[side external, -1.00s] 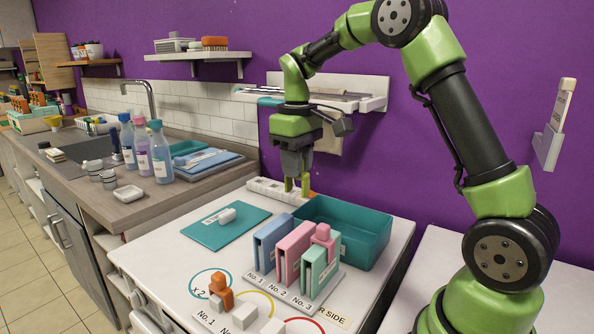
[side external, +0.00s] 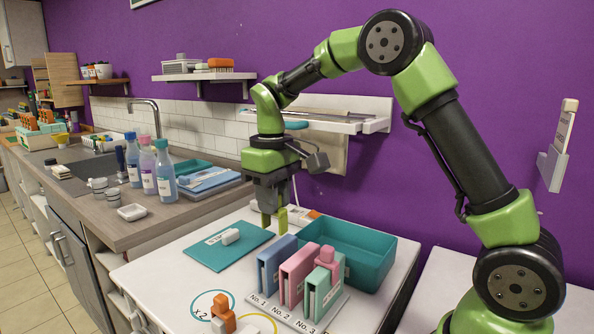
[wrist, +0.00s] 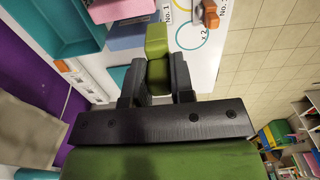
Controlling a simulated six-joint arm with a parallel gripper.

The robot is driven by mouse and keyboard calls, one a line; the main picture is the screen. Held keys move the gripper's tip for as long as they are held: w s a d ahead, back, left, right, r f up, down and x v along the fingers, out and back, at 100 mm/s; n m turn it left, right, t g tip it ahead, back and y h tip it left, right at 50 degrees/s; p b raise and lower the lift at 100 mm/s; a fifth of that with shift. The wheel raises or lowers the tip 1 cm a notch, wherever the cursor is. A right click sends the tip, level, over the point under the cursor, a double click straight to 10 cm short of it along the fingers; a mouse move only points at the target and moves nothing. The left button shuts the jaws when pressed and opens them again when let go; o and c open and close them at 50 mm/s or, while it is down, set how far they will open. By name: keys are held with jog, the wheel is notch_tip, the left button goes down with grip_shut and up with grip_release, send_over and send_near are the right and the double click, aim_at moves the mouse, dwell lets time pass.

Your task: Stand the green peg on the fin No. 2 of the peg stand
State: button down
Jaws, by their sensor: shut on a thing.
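My gripper (side external: 274,218) is shut on the green peg (side external: 283,220), which hangs upright below it. In the wrist view the peg (wrist: 157,45) shows between the two dark fingers (wrist: 157,85). The peg stand (side external: 288,312) is in front and to the right of my gripper, with three upright fins. Fin No. 1 (side external: 270,270) is blue, fin No. 2 (side external: 293,284) is pink with nothing seen on its top, and fin No. 3 (side external: 318,294) is mint. A pink peg (side external: 326,256) sits on fin No. 3. The held peg is apart from the stand.
A teal bin (side external: 362,266) stands right behind the stand. A flat teal mat (side external: 215,252) with a white piece (side external: 231,236) lies to the left. An orange piece (side external: 222,303) is near the front. Bottles (side external: 164,170) stand on the counter at left.

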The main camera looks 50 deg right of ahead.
send_over(247, 333)
notch_tip(247, 333, down, 7)
jog(key=shift+r, duration=0.25)
jog(key=shift+s+f, duration=0.1)
jog(key=shift+f, duration=3.4)
jog(key=shift+f, duration=2.25)
jog(key=c, duration=0.9)
grip_release()
jog(key=shift+r, duration=0.1)
notch_tip(247, 333, up, 10)
